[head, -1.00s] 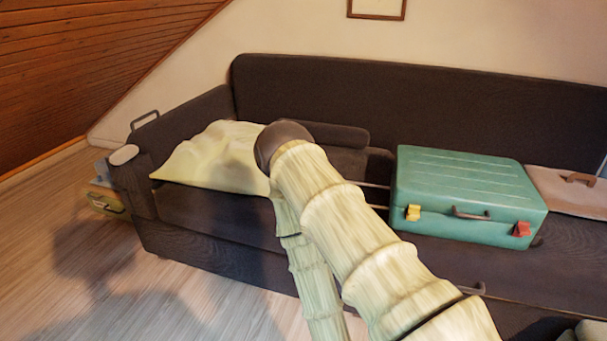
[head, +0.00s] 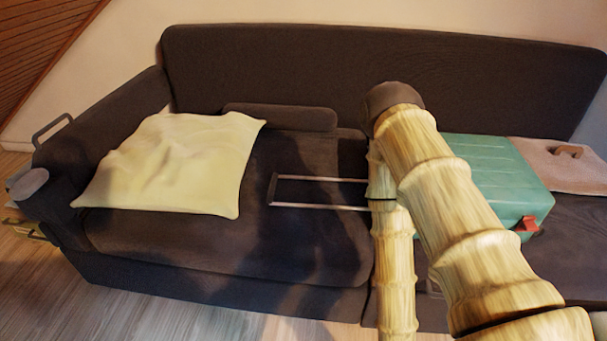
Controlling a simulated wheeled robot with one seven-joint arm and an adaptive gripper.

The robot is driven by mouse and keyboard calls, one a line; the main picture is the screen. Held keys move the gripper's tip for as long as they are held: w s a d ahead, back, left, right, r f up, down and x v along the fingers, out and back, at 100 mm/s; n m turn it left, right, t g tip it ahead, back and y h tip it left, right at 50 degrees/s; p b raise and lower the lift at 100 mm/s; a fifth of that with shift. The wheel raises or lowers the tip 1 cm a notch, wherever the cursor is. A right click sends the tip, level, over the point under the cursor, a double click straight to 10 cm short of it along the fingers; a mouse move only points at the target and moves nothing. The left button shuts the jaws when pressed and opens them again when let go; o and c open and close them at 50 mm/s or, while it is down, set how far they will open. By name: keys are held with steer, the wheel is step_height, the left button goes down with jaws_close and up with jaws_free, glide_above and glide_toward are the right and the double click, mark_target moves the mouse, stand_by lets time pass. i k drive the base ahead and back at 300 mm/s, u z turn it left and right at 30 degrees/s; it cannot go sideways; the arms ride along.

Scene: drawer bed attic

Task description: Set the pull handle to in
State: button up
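The pull handle (head: 272,190) is a dark grip bar on two thin metal rods (head: 320,179). It sticks out to the left over the sofa seat, in the extended position. The rods run right, behind my arm, toward the teal suitcase (head: 500,170), which lies flat on the sofa. My arm hides the suitcase's left part and the place where the rods meet it. A red latch (head: 528,224) shows at its front right corner. My gripper is not in view; only bamboo-like arm links and a dark joint show.
The dark sofa (head: 200,262) spans the view. A pale yellow cloth (head: 175,160) lies left of the handle, with a gap between. A pinkish case (head: 575,165) lies at the right. Wooden floor (head: 150,318) shows in front.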

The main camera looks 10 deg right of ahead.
mark_target(275, 176)
steer(key=u, duration=1.45)
steer(key=k, duration=0.65)
steer(key=z, duration=0.35)
